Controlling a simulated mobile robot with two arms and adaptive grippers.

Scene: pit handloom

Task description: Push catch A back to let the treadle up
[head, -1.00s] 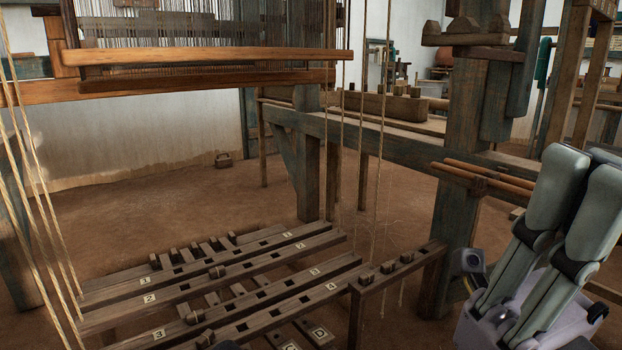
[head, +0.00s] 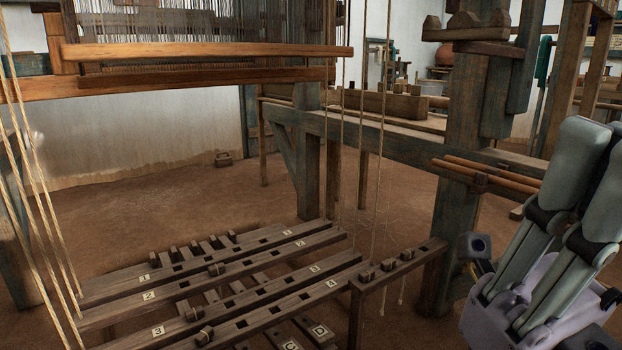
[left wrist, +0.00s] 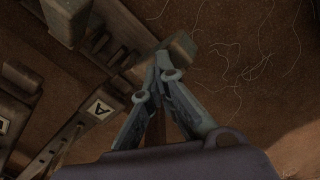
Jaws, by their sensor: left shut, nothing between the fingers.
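My left gripper (left wrist: 162,68) is shut and empty in the left wrist view, low over the brown floor. A wooden treadle marked A (left wrist: 100,108) runs just left of its fingers. A wooden block (left wrist: 183,47) lies at the fingertips; I cannot tell whether they touch it, or whether it is catch A. The left gripper is out of the head view. There, the treadles marked C (head: 291,346) and D (head: 319,331) show at the bottom edge; A is not visible. My right gripper (head: 583,180) is raised at the right edge, away from the treadles; its opening is unclear.
Numbered wooden bars (head: 230,268) lie across the pit. A rail with several pegs (head: 420,257) stands at their right end. Cords (head: 380,150) hang from above. A loom post (head: 455,170) stands behind my right gripper. Bare floor (head: 180,215) is clear behind the bars.

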